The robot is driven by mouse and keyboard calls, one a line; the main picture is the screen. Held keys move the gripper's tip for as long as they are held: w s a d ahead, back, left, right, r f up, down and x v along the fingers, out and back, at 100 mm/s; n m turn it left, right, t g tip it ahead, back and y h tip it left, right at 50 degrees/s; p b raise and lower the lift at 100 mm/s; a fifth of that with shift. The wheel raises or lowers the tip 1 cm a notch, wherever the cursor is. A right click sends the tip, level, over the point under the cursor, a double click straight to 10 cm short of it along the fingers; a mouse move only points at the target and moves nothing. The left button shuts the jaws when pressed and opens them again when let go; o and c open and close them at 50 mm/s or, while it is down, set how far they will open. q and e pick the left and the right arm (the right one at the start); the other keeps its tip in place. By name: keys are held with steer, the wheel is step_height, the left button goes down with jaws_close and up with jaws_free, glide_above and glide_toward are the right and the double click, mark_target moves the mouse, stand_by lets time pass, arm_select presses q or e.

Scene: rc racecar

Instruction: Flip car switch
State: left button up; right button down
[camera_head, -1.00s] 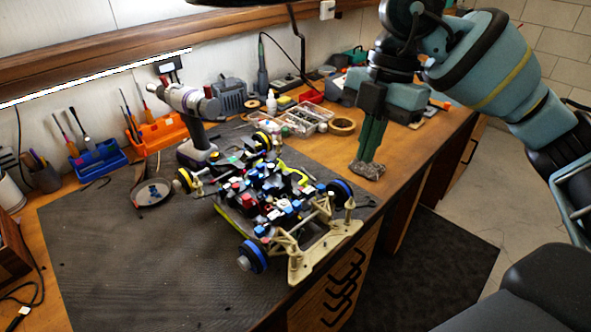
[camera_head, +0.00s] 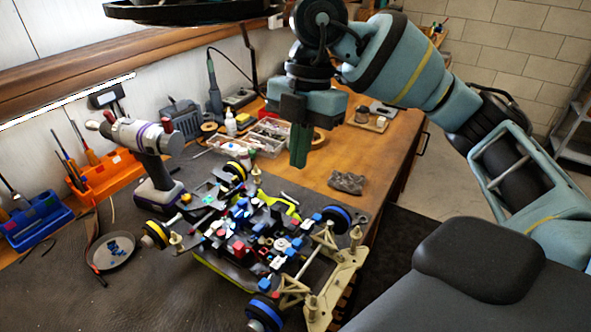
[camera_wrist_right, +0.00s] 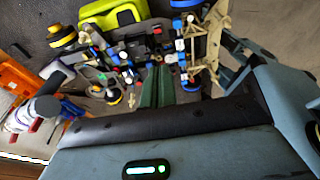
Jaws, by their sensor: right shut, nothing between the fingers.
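The RC car chassis (camera_head: 262,235), with blue-rimmed wheels, a tan frame end and many red, blue and black parts, stands on the dark mat. It also shows in the right wrist view (camera_wrist_right: 135,50). I cannot tell which small part is the switch. My right gripper (camera_head: 299,163) points down above and behind the car, its green fingers together and empty. In the right wrist view the fingers (camera_wrist_right: 157,88) appear against the car's parts; contact cannot be told. My left gripper is not in view.
A drill (camera_head: 150,150) stands behind the car at left, with a round dish (camera_head: 112,250) nearby. Orange (camera_head: 105,176) and blue (camera_head: 36,220) tool holders line the wall. A grey crumpled lump (camera_head: 346,182) lies on the wooden bench. The mat at front left is clear.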

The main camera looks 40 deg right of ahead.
glide_toward(293, 224)
steer(key=x, duration=0.5)
steer(key=shift+s+a+f, duration=0.1)
steer(key=shift+a, duration=0.15)
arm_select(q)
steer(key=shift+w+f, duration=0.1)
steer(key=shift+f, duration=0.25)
arm_select(e)
steer(key=shift+d+f, duration=0.1)
steer(key=shift+f, duration=0.55)
